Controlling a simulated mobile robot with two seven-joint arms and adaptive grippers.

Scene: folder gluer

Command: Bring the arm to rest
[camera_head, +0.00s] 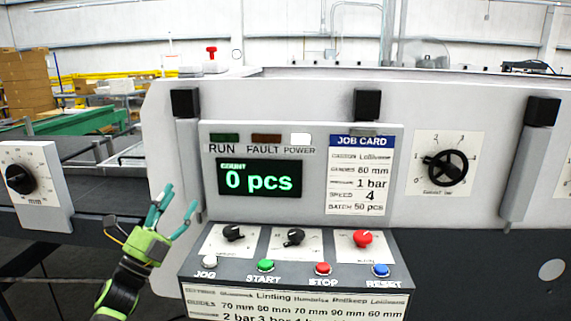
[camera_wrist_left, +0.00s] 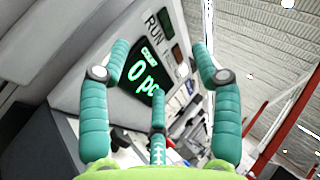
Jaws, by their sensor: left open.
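My left gripper (camera_head: 172,208) is at the lower left in the head view, with a green body and teal fingers. Its fingers are spread, with nothing between them. It is in front of the machine, left of the control panel (camera_head: 190,262), and looks apart from it. In the left wrist view the open fingers (camera_wrist_left: 158,85) frame the count display (camera_wrist_left: 140,80), which lies beyond them. The display (camera_head: 260,179) reads 0 pcs in the head view. My right gripper is in neither view.
The panel carries a white JOG button (camera_head: 209,262), a green START button (camera_head: 266,266), a red STOP button (camera_head: 323,268) and a blue RESET button (camera_head: 381,270). Above them are two black knobs and a red knob (camera_head: 362,239). A dial plate (camera_head: 38,160) stands left of my arm.

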